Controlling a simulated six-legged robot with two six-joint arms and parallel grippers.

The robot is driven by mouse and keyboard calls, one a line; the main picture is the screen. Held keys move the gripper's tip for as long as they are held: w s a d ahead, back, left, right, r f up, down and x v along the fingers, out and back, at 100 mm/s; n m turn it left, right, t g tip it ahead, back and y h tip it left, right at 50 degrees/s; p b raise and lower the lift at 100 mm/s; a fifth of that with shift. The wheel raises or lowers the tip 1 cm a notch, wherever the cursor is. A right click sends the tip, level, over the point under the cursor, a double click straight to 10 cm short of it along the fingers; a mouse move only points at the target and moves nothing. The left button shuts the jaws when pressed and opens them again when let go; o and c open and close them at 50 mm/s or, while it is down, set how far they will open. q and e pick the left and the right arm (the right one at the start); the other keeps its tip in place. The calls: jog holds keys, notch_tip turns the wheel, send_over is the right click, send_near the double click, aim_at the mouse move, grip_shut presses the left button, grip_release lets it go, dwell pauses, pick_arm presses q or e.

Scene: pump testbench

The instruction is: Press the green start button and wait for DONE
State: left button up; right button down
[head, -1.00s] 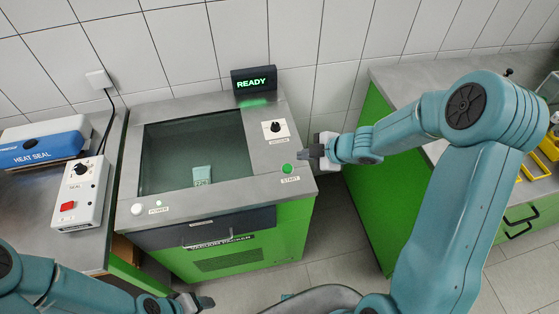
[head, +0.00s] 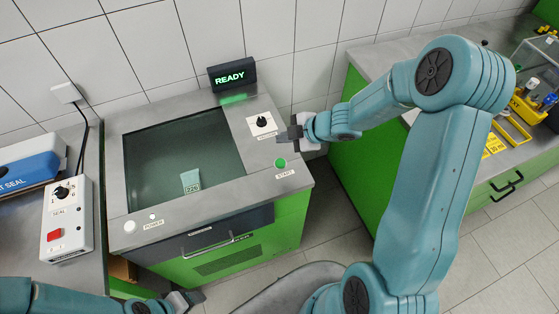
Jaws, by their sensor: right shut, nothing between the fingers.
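The green start button (head: 280,163) is on the right side of the vacuum packer's top panel (head: 262,185), above a START label. The display (head: 233,75) at the back of the packer reads READY in green. My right gripper (head: 284,137) is shut and empty, just behind and above the button, apart from it as far as I can see. A small pale pouch (head: 190,181) lies in the packer's chamber under the dark lid. My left gripper (head: 187,299) is low in front of the packer; its finger opening is unclear.
A black knob (head: 261,121) sits near my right gripper. A white POWER button (head: 129,226) is at the packer's front left. The heat sealer's control box (head: 68,220) stands on the left bench. A green bench (head: 365,150) with yellow racks is at the right.

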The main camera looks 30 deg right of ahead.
aim_at(283, 164)
jog(key=f+b, duration=0.8)
jog(key=shift+w+a+f, duration=0.15)
jog(key=shift+a+f, duration=0.05)
jog(key=shift+d+f+b, duration=0.1)
jog(key=shift+f+b, duration=0.15)
jog(key=shift+b, duration=0.15)
jog(key=shift+r, duration=0.1)
dwell(1.4)
jog(key=shift+f, duration=0.45)
